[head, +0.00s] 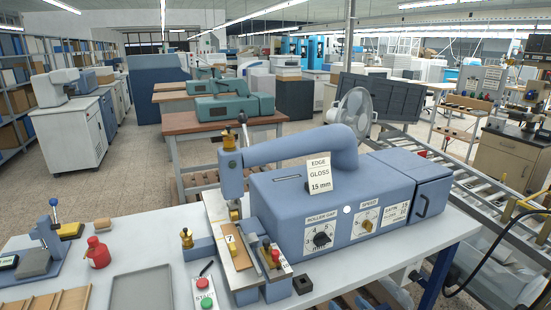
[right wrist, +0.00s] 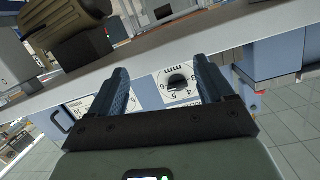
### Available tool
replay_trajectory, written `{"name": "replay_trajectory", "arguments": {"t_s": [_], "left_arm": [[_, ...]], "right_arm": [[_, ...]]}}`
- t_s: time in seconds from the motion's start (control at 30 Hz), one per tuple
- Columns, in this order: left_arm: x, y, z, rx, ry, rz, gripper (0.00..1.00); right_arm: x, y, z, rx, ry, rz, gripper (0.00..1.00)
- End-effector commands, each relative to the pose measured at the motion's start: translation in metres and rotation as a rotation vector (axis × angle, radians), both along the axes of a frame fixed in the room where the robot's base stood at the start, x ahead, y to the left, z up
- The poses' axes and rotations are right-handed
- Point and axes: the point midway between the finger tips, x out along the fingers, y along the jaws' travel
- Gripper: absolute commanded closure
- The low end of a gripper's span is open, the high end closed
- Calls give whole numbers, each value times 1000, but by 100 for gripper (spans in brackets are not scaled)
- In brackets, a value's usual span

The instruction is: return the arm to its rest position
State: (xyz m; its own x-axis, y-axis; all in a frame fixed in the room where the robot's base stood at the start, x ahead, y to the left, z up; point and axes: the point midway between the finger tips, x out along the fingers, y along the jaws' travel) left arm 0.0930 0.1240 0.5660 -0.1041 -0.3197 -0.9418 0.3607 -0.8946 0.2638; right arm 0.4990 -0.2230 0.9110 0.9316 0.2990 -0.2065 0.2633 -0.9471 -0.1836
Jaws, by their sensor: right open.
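In the right wrist view my right gripper (right wrist: 160,70) is open, its two blue-grey fingers apart with nothing held between them. Beyond the fingers, a round dial with a dark knob (right wrist: 178,84) marked "min" shows upside down on a blue panel. How far the fingertips are from it I cannot tell. In the head view neither gripper can be made out clearly. The blue stamping machine (head: 408,172) stands on the white table with its roller gap knob (head: 321,239) and speed dial (head: 367,224) facing forward. My left gripper is not seen.
On the white table (head: 150,227) are a red bottle (head: 97,253), a grey tray (head: 141,290), wooden strips (head: 45,302) and a small blue press (head: 50,240). A roller conveyor (head: 480,192) runs behind at the right. A fan (head: 355,112) stands behind the machine.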

Motion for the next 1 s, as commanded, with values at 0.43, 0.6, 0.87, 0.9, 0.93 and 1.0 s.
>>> {"name": "replay_trajectory", "arguments": {"t_s": [0.43,0.6,0.87,0.9,0.93,1.0], "left_arm": [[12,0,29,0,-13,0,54],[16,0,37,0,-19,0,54],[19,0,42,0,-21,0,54],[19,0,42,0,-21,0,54],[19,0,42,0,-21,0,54],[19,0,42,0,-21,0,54]], "right_arm": [[-207,70,-261,169,955,-110,19],[-310,90,-296,167,1273,-139,19],[-385,99,-303,151,1497,-165,19],[-388,99,-303,150,1505,-166,19],[-389,100,-303,149,1507,-166,19],[-389,99,-304,150,1507,-167,19]]}}
